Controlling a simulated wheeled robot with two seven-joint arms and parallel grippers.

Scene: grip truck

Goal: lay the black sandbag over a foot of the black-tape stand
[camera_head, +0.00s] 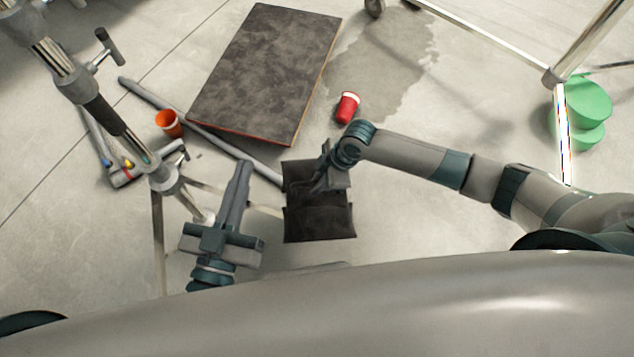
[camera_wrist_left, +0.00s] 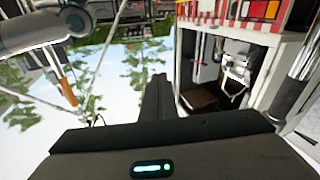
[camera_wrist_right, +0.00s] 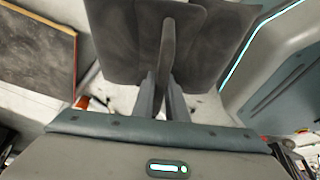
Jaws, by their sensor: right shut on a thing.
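The black sandbag (camera_head: 320,222), with two dark panels, is right of the stand in the head view. My right gripper (camera_head: 324,178) is shut on its middle strap; the right wrist view shows the strap (camera_wrist_right: 166,45) between the fingers and a panel (camera_wrist_right: 208,45) on each side. The stand with a black band on its pole (camera_head: 104,116) is at the left. One thin leg (camera_head: 262,209) runs toward the bag; whether the bag touches it or hangs above it I cannot tell. My left gripper (camera_head: 241,180) is empty, its fingers together, between stand and bag.
A grey pipe (camera_head: 220,142) on the floor ends near the bag. Green discs (camera_head: 587,103) and a metal frame (camera_head: 490,38) are at the right.

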